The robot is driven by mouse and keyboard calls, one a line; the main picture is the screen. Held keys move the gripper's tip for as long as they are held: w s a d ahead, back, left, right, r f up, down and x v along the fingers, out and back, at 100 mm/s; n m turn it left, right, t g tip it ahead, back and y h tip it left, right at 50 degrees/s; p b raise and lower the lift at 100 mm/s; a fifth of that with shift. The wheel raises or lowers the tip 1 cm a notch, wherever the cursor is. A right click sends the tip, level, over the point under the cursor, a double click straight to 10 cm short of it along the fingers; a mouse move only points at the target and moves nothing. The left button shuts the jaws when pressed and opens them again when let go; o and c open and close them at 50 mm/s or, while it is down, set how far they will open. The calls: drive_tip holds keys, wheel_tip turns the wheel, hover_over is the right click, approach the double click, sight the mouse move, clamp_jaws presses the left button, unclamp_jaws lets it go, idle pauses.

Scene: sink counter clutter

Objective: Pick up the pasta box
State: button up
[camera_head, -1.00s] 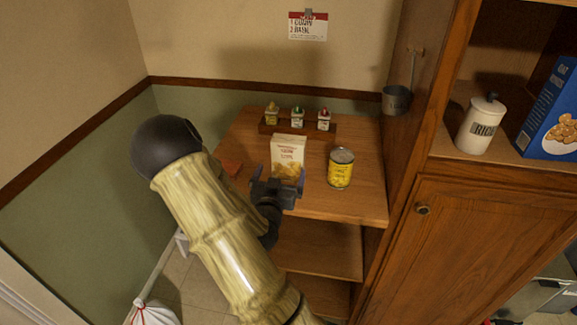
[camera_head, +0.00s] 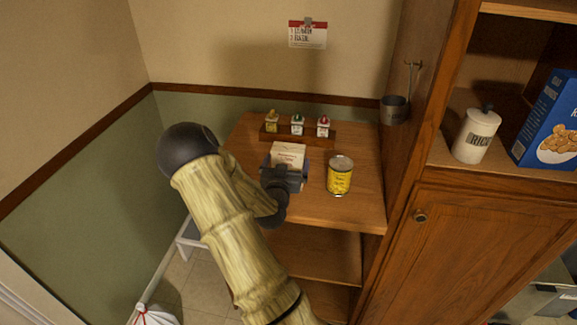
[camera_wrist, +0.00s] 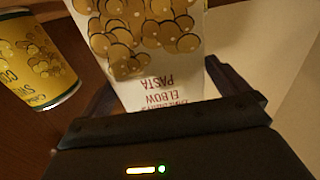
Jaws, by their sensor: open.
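The pasta box (camera_head: 288,151) is white with a picture of elbow pasta and stands on the wooden counter (camera_head: 355,212). It also shows close up in the wrist view (camera_wrist: 150,55), with its label upside down. My gripper (camera_head: 285,176) is open, with its fingers to either side of the box. In the head view my gripper hides the lower part of the box. I cannot tell whether the fingers touch it.
A yellow can (camera_head: 340,176) stands close to the right of the box. A rack (camera_head: 320,137) with small spice jars (camera_head: 297,125) is just behind. The wooden cabinet (camera_head: 450,245) borders the counter on the right, with a hanging metal cup (camera_head: 395,109) on its side.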

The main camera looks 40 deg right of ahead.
drive_tip(key=x, duration=0.2)
drive_tip(key=p+x, duration=0.1)
drive_tip(key=x, duration=0.1)
drive_tip(key=shift+d+r, duration=0.1)
drive_tip(key=shift+r, duration=0.15)
drive_tip(key=c, duration=1.1)
